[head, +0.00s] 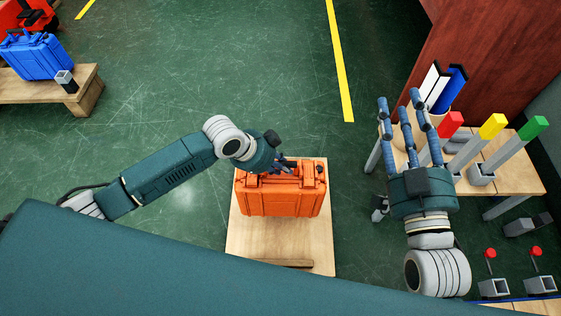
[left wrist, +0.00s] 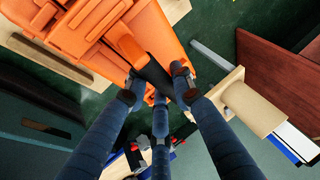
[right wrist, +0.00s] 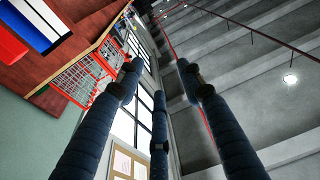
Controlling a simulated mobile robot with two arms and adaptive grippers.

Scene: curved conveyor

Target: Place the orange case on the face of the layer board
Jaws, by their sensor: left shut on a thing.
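The orange case (head: 281,195) stands upright over the pale wooden layer board (head: 262,240) in the head view. I cannot tell whether its underside touches the board. My left gripper (head: 285,166) is at the case's top and shut on its handle. In the left wrist view the fingers of my left gripper (left wrist: 160,92) close around the dark handle of the orange case (left wrist: 92,32). My right gripper (head: 407,108) is raised on the right, fingers spread, open and empty. The right wrist view shows its fingers (right wrist: 160,80) apart with nothing between them.
A blue case (head: 38,57) sits on a wooden bench (head: 90,78) at the far left. A small wooden table (head: 510,180) with red, yellow and green posts stands right, beside a reddish-brown panel (head: 480,50). Green floor (head: 240,60) beyond the board is clear.

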